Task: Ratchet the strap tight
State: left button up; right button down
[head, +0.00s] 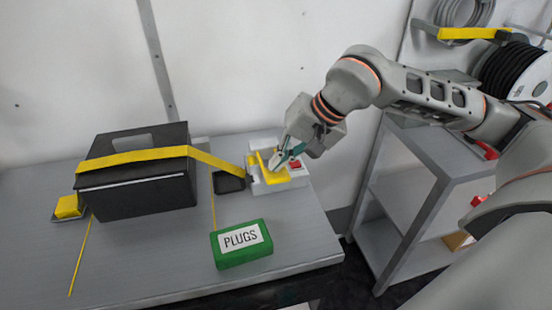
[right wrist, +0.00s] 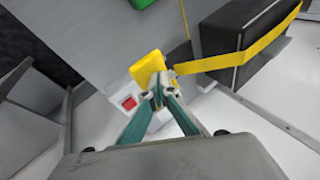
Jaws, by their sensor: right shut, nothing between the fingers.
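A yellow strap (head: 132,157) runs over the top of a black box (head: 150,196) and slopes down right to a ratchet. The ratchet has a white base (head: 297,183), a yellow handle (head: 268,174) and a red part (head: 295,164). In the right wrist view, the yellow handle (right wrist: 147,68) stands just beyond my fingertips, with the strap (right wrist: 242,55) leading off to the right. My right gripper (head: 275,166) is shut and empty, its tips at the handle; I cannot tell whether they touch it. My left gripper is not in view.
A green box marked PLUGS (head: 242,249) sits near the table's front edge. A small dark tray (head: 228,182) lies between black box and ratchet. A yellow block (head: 68,207) is at the far left. A grey shelf unit (head: 400,200) stands right of the table (head: 150,265).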

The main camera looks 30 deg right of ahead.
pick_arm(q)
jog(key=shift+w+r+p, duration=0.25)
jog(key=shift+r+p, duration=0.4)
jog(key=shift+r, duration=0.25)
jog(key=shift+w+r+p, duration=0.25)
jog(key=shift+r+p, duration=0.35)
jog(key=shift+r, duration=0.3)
pick_arm(e)
jog(key=shift+w+d+r, duration=0.1)
jog(key=shift+w+r, duration=0.15)
jog(key=shift+r, duration=0.4)
jog(key=shift+w+r, duration=0.2)
jog(key=shift+r, duration=0.45)
jog(key=shift+w+d+r, duration=0.1)
jog(key=shift+w+r, duration=0.15)
jog(key=shift+r, duration=0.4)
pick_arm(q)
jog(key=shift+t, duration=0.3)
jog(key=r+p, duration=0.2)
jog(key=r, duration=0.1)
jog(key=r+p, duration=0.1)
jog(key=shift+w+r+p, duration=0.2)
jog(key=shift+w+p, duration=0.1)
jog(key=shift+p, duration=0.05)
pick_arm(e)
jog(key=r, duration=0.1)
jog(key=w+r, duration=0.1)
jog(key=r, duration=0.2)
jog(key=shift+w+d+r, duration=0.15)
jog(key=shift+w+r, duration=0.15)
